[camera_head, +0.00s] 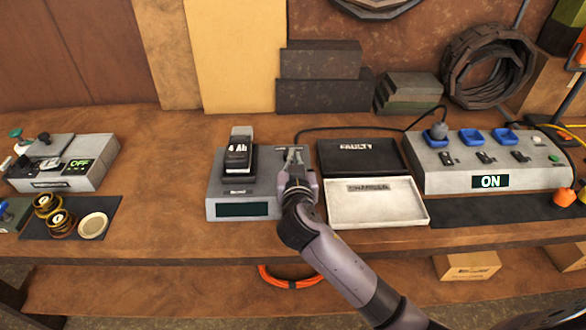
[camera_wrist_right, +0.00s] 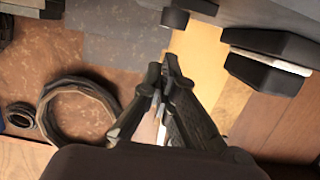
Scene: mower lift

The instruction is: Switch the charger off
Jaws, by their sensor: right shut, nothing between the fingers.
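The grey charger (camera_head: 222,190) stands mid-bench with a dark display on its front; no lit text shows there. A black battery (camera_head: 238,160) marked "4 Ah" sits on it, and a dark block shows in the right wrist view (camera_wrist_right: 270,62). My right gripper (camera_head: 290,152) is shut and empty at the charger's right side, beside the battery and apart from it. It hides that part of the charger, and I cannot tell whether it touches. The shut fingers also show in the right wrist view (camera_wrist_right: 168,68). My left gripper is not in view.
A grey socket box (camera_head: 540,178) at right reads "ON", with one plug in it and a black cable running to the charger. A black "FAULTY" tray (camera_head: 390,165) and a white tray (camera_head: 375,215) lie right of my gripper. A device (camera_head: 100,150) at left reads "OFF".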

